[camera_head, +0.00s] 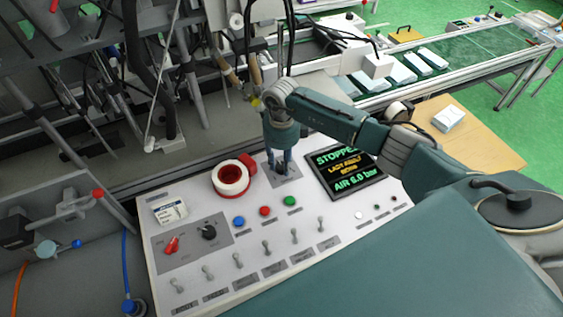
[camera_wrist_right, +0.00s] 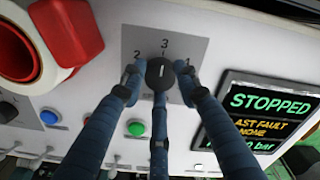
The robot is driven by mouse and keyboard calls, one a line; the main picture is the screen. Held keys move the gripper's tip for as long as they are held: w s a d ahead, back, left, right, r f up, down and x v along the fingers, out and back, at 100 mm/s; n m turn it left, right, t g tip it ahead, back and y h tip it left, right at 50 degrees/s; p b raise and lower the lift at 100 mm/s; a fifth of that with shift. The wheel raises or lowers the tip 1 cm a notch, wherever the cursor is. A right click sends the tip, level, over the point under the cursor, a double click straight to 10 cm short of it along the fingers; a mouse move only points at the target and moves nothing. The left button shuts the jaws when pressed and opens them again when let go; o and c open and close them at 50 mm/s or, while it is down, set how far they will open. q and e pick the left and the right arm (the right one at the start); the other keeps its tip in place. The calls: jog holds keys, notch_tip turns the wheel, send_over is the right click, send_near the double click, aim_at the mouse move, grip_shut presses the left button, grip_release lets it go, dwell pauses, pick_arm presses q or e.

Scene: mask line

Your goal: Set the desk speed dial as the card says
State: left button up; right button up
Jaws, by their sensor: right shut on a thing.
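The speed dial (camera_wrist_right: 160,80) is a round black knob on a grey plate, marked 2 at the left, 3 at the top and 1 at the right. Its white line looks upright, in line with the 3. My right gripper (camera_wrist_right: 161,71) has its dark blue fingers around the knob, shut on it. In the head view, my right gripper (camera_head: 280,166) points down at the panel and largely hides the dial. A small white card (camera_head: 170,211) lies at the panel's left; its print is too small to read. My left gripper is not in view.
A red and white ring-shaped part (camera_head: 233,193) stands just left of the dial. The screen (camera_head: 346,171) on its right reads STOPPED, AIR 6.0 bar. Blue, red and green buttons (camera_head: 290,201) and several toggle switches (camera_head: 266,248) sit in front. A conveyor (camera_head: 470,58) runs behind.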

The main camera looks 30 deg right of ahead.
jog(key=shift+w+f+n+b, duration=0.1)
jog(key=shift+f+n+b, duration=0.05)
jog(key=shift+n+b, duration=0.9)
jog(key=n+b, duration=0.5)
jog(key=b, duration=0.2)
jog(key=shift+n, duration=0.35)
jog(key=n+b, duration=0.2)
jog(key=n, duration=0.1)
jog(key=shift+b, duration=0.4)
jog(key=shift+r+n, duration=0.25)
jog(key=shift+n, duration=0.25)
jog(key=shift+b, duration=0.3)
jog(key=o, duration=1.2)
jog(key=shift+c, duration=0.2)
